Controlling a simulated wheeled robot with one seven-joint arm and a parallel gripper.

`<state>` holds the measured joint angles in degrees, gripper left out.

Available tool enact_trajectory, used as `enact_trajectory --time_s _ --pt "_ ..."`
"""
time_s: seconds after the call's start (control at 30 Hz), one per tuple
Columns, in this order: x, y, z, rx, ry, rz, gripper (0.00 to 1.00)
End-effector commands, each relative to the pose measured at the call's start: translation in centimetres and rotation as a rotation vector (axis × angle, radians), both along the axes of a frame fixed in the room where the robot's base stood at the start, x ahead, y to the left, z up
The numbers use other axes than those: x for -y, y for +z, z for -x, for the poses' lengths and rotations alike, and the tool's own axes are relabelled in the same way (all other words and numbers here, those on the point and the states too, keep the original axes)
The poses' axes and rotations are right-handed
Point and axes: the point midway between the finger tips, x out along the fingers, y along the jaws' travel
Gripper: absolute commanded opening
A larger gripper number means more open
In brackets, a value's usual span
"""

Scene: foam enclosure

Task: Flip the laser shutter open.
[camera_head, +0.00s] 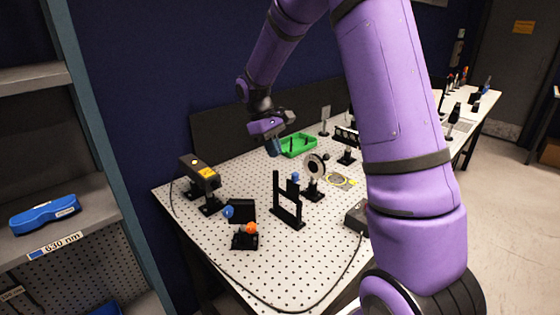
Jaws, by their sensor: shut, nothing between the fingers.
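A black laser (199,175) with a yellow label stands on a post at the left of the white perforated table. In front of it is a small black panel (242,211) with a blue knob (228,212) and an orange knob (250,228). To its right stands an upright black frame (287,205). I cannot tell for sure which of these is the shutter, or whether it is open. My gripper (274,148) is shut and empty, above the back of the table, apart from these parts.
A green tray (299,146) lies near my gripper. A round disc mount (314,166), a yellow coiled cable (341,180) and a dark box (356,216) stand to the right. A shelf with a blue case (45,214) is at the left. My arm hides part of the table's right side.

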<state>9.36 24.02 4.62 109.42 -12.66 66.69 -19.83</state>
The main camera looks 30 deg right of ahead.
Motion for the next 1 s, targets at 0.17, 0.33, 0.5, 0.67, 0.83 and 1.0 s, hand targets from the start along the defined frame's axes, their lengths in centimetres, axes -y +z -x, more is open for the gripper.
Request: enact_trajectory --time_s 0.17,0.33,0.5,0.67,0.83,1.0 --pt "-0.6 3.2 -1.3 0.001 0.002 -0.001 0.00" --pt "-0.9 5.1 -1.9 0.000 0.002 -0.001 0.00" --pt "-1.0 5.9 -2.2 -0.001 0.001 -0.002 0.00" --pt "-1.0 6.0 -2.2 -0.002 0.001 -0.001 0.00" --pt "-1.0 6.0 -2.2 -0.002 0.001 -0.001 0.00" --pt "-1.0 6.0 -2.2 -0.002 0.001 -0.001 0.00"
